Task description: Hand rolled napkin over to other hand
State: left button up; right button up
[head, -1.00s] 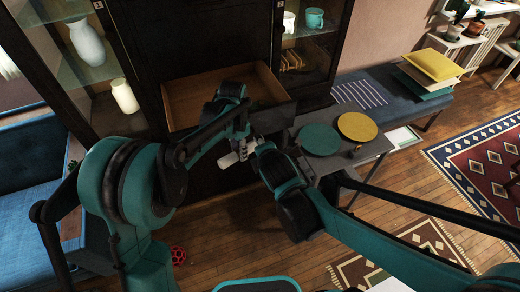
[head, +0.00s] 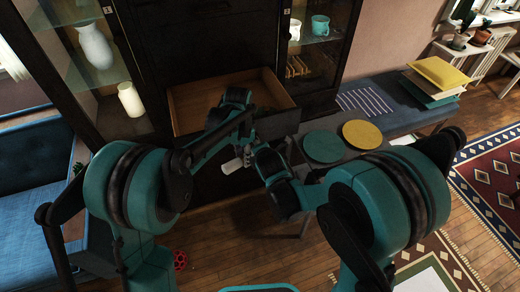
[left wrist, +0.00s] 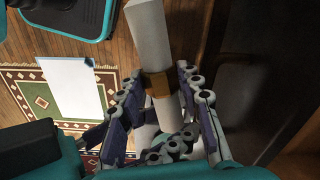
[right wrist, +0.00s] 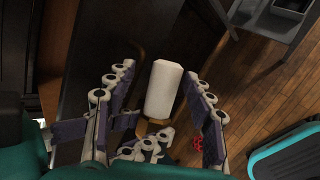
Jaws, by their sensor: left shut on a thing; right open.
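The rolled napkin (head: 231,166) is a white cylinder with a brown-gold ring (left wrist: 160,84) around its middle. My left gripper (head: 243,150) is shut on it in front of the cabinet. In the left wrist view the roll (left wrist: 152,35) runs lengthwise between the fingers. My right gripper (right wrist: 160,98) is open, close to the left one. In the right wrist view the napkin's white end (right wrist: 164,88) shows between its spread fingers, with room on both sides. In the head view the right fingers are mostly hidden by the arm.
An open wooden drawer (head: 190,105) sticks out of the dark cabinet behind the grippers. A grey side table with a teal plate (head: 323,146) and a yellow plate (head: 360,133) stands to the right. A blue bench (head: 385,112) is behind it. A red lattice ball (head: 180,260) lies on the floor.

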jog(key=shift+w+f, duration=0.3)
jog(key=shift+w, duration=0.05)
grip_shut()
pick_arm(q)
jog(key=o, duration=1.2)
jog(key=shift+s, duration=0.1)
jog(key=shift+r, duration=0.1)
